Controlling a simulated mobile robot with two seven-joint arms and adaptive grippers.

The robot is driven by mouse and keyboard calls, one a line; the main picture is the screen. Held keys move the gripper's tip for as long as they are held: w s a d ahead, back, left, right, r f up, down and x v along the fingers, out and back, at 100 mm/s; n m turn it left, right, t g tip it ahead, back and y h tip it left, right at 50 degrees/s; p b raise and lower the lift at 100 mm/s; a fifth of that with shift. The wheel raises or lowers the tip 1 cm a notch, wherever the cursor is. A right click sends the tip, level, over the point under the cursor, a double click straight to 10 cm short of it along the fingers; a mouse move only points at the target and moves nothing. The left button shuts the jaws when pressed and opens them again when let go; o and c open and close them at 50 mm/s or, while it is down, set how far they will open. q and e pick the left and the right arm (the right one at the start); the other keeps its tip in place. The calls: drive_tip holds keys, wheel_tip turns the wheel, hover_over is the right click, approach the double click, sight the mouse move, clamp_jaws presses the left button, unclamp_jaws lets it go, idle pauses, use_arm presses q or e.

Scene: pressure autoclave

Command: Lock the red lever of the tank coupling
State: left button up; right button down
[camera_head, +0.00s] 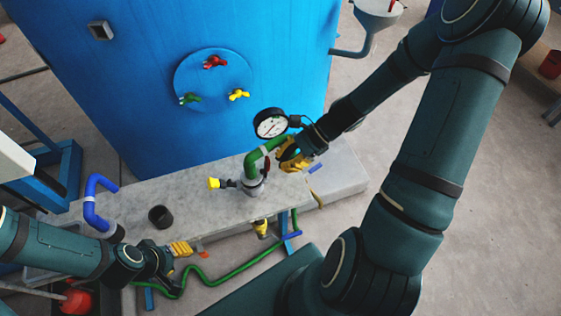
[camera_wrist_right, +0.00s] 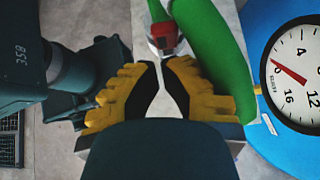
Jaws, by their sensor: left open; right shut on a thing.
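The tank coupling (camera_head: 252,184) is a grey metal fitting on the concrete ledge, with a green bent pipe (camera_head: 252,160) rising from it. Its red lever (camera_head: 266,166) stands beside the pipe and also shows in the right wrist view (camera_wrist_right: 164,36), at the tips of my right gripper. My right gripper (camera_head: 281,157) has yellow fingers and is shut on the red lever; the fingertips (camera_wrist_right: 163,60) partly hide the contact. My left gripper (camera_head: 190,247) is open and empty, low over the front edge of the ledge, away from the coupling.
A round pressure gauge (camera_head: 270,123) is close to my right gripper. The blue tank (camera_head: 140,90) behind carries red, green and yellow valves. A yellow-handled valve (camera_head: 214,183) and a black cup (camera_head: 160,217) are on the ledge (camera_head: 340,180). A green hose (camera_head: 225,277) hangs below.

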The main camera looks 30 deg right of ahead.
sight(265, 165)
drive_tip(key=shift+w+a+r, duration=0.1)
drive_tip(key=shift+w+a, duration=0.05)
drive_tip(key=shift+a, duration=0.45)
use_arm(q)
drive_tip(key=shift+r, duration=0.2)
use_arm(e)
drive_tip(key=shift+w+a+r, duration=0.1)
drive_tip(key=shift+a+r, duration=0.05)
drive_tip(key=shift+a, duration=0.3)
drive_tip(key=shift+w+a+r, duration=0.1)
drive_tip(key=shift+a, duration=0.3)
